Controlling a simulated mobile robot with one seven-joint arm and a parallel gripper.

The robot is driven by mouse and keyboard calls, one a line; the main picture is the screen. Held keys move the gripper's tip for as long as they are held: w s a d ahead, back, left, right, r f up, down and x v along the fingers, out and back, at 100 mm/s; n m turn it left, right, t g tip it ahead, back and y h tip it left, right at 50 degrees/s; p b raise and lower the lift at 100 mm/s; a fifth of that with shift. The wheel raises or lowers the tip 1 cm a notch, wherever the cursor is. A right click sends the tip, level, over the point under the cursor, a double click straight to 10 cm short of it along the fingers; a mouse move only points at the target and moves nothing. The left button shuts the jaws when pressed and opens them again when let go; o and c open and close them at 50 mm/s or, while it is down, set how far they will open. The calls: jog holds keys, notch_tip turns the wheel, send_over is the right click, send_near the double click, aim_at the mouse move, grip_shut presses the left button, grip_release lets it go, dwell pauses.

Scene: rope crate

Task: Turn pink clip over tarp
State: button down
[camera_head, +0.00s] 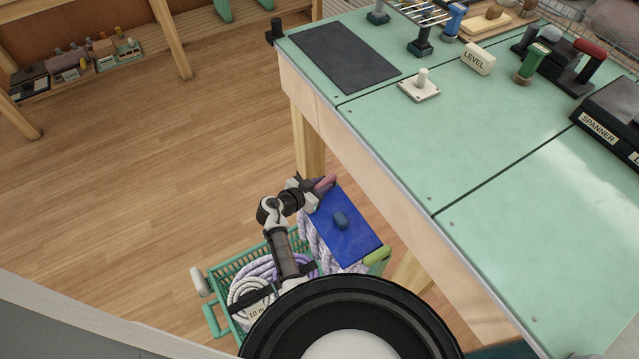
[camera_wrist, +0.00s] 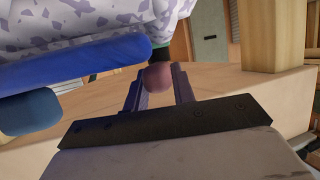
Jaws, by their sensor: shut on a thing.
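The pink clip (camera_head: 325,183) sits at the upper left corner of the blue tarp (camera_head: 345,237), beside the workbench. My gripper (camera_head: 312,187) is at that corner, shut on the clip. In the wrist view the rounded end of the clip (camera_wrist: 157,77) lies between the two fingers of my gripper (camera_wrist: 160,85). The rest of the clip is hidden there. The blue tarp edge (camera_wrist: 80,58) shows at the left of the wrist view. A dark blue knob (camera_head: 341,219) sits on the tarp.
The green crate (camera_head: 215,315) below holds coiled ropes (camera_head: 258,275), with a white clip (camera_head: 201,281) at its left and a yellow-green clip (camera_head: 377,257) near the tarp's lower corner. The workbench (camera_head: 390,160) and its wooden leg (camera_head: 307,140) are close on the right.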

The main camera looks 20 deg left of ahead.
jog(key=shift+s+d+n+t+y+b, duration=0.15)
jog(key=shift+d+n+t+y, duration=0.15)
jog(key=shift+n+y, duration=0.35)
jog(key=shift+s+d+n+t+y+b, duration=0.1)
jog(key=shift+d+n+t+y+b, duration=0.1)
jog(key=shift+n+t+y, duration=0.35)
jog(key=c, duration=1.2)
grip_release()
jog(key=shift+o, duration=0.2)
jog(key=b+v, duration=0.1)
jog(key=v, duration=1.2)
jog(key=shift+s+r+b, duration=0.3)
jog(key=shift+r+b, duration=0.1)
jog(key=shift+d, duration=0.15)
